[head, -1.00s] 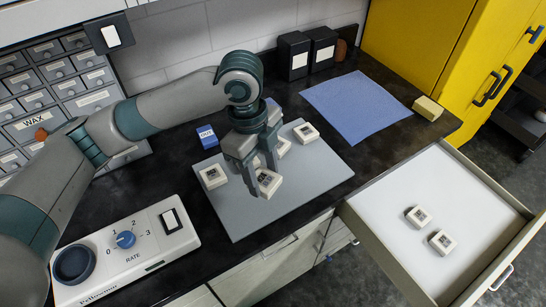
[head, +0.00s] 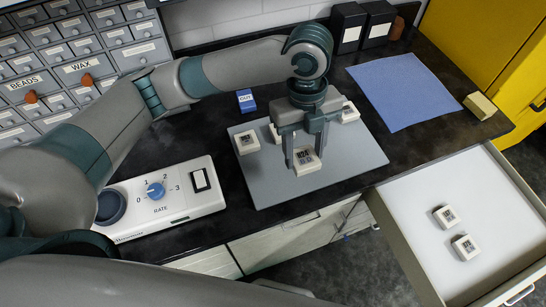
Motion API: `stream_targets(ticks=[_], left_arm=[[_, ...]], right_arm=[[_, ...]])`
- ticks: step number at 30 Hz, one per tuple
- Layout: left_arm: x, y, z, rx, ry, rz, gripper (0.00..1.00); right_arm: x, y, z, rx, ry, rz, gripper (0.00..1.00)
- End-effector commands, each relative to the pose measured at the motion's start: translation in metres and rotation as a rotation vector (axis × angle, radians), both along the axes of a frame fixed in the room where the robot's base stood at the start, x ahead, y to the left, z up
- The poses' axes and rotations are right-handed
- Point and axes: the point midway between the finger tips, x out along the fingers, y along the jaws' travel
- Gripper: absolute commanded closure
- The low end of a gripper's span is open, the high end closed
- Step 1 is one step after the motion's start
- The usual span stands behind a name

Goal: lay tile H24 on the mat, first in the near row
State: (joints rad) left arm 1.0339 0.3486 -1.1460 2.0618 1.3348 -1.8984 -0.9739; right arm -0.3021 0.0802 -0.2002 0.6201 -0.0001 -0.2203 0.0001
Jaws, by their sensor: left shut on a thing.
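My left gripper (head: 306,158) is over the near part of the grey mat (head: 262,188), shut on a white tile (head: 307,161) with dark markings. The marking is too small to read with certainty. I cannot tell whether this tile touches the mat. Another tile (head: 247,142) lies at the mat's left. A third tile (head: 349,113) lies at its far right. A further tile (head: 275,133) is partly hidden behind the gripper. Two tiles (head: 445,216) (head: 465,247) lie in the open drawer at the right. My right gripper is not in view.
A control box with a blue dial (head: 155,190) stands left of the mat. A small blue block (head: 246,100) stands behind the mat. A blue cloth (head: 405,90) and a yellowish block (head: 480,106) lie at the back right. The open drawer (head: 415,187) juts out below the counter.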

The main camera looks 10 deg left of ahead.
Motion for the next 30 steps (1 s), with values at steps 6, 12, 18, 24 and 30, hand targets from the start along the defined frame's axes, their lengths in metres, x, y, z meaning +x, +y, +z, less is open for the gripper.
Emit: stream_targets(ticks=[6,12,18,24,30], left_arm=[[-0.005,0.040,-0.020,0.004,0.005,0.004,0.80],[-0.009,0.077,-0.042,0.003,0.003,0.004,0.80],[-0.011,0.098,-0.057,0.001,0.002,0.002,0.80],[-0.010,0.101,-0.060,0.001,-0.002,0.000,0.80],[-0.011,0.101,-0.060,0.001,-0.001,0.001,0.80]], right_arm=[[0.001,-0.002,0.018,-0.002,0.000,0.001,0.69],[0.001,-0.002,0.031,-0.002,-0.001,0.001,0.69],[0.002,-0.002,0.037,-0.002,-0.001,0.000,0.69],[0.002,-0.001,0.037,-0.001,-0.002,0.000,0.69],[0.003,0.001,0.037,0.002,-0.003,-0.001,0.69]])
